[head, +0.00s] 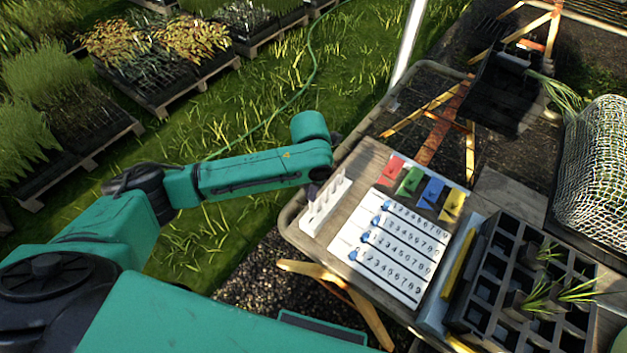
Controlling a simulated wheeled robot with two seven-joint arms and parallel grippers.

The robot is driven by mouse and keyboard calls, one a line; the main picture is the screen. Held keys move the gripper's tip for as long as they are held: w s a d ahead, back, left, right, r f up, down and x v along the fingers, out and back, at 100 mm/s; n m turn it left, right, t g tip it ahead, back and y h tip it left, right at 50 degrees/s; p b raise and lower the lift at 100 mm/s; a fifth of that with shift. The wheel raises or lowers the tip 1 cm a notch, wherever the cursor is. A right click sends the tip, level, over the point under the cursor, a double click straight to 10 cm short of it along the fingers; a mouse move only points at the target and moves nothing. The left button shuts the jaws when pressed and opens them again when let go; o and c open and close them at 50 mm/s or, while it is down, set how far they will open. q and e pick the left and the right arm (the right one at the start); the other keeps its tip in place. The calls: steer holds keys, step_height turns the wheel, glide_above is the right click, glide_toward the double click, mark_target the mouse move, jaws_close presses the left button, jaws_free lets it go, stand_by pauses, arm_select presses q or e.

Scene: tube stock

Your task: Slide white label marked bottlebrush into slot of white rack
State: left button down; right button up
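The white rack (327,206) stands at the left end of the wooden table, with several upright white pieces along it. I cannot tell whether these pieces are labels or parts of the rack. No lettering reading bottlebrush is legible, so I cannot pick out that label. My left gripper (313,190) points down at the rack's left side, close to it. Its fingers are small, dark and mostly hidden below my wrist, so whether it holds anything does not show. My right gripper is out of view.
A white number board (395,250) with blue sliders lies right of the rack on the table (362,160). Red, green, blue and yellow cards (432,192) lie behind it. A black cell tray (480,290) with some seedlings stands at the right. A pale post (408,45) rises behind the table.

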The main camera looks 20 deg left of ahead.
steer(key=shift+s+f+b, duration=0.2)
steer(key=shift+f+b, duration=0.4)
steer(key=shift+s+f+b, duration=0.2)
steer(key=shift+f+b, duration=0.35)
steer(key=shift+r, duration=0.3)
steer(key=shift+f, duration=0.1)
